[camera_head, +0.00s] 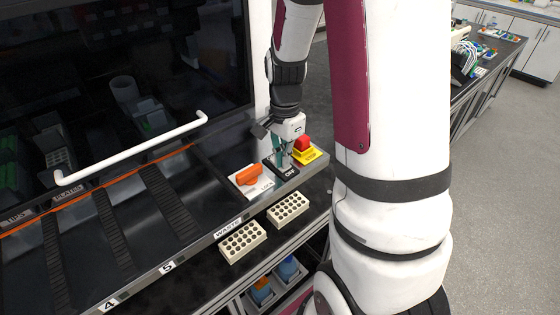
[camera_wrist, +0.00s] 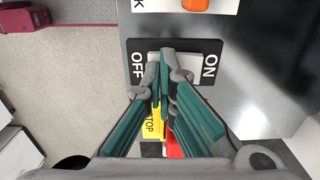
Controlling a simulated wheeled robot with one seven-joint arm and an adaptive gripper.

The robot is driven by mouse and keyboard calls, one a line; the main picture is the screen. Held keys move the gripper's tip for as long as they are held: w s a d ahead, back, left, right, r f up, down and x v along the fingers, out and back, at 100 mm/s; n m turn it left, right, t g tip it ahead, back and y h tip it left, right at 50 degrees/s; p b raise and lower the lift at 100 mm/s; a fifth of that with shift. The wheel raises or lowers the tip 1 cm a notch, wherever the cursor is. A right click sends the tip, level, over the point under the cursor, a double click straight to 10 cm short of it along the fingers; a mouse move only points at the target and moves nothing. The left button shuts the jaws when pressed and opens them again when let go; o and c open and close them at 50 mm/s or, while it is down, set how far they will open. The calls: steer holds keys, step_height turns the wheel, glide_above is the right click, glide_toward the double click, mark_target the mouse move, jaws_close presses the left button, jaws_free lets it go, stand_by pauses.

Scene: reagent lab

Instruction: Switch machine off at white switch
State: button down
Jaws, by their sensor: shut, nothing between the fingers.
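The white switch (camera_wrist: 188,62) sits in a black plate (camera_wrist: 211,48) marked OFF on the left and ON on the right in the wrist view. My gripper (camera_wrist: 165,58) is shut and empty, and its fingertips overlap the middle of the switch, hiding part of it. I cannot tell whether they touch it or which way the rocker is tilted. In the head view my gripper (camera_head: 281,162) points down over the black plate (camera_head: 291,173) on the machine's front ledge (camera_head: 215,205), with the ON label showing.
A red stop button (camera_head: 302,143) on a yellow base (camera_head: 310,155) is right beside the switch. An orange lock handle (camera_head: 249,175) is on its left. Two beige racks (camera_head: 242,242) (camera_head: 288,209) lie in front. A white door handle (camera_head: 130,148) spans the machine's dark glass.

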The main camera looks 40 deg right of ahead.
steer(key=shift+r+p, duration=1.6)
steer(key=shift+r, duration=1.95)
steer(key=shift+r, duration=0.1)
steer(key=s+a+r+n+t, duration=0.5)
steer(key=s+a+r+n, duration=1)
steer(key=a+r+n, duration=0.1)
steer(key=shift+s+r+n+t+b, duration=0.3)
steer(key=shift+s+r+n+b, duration=0.1)
steer(key=shift+n, duration=0.4)
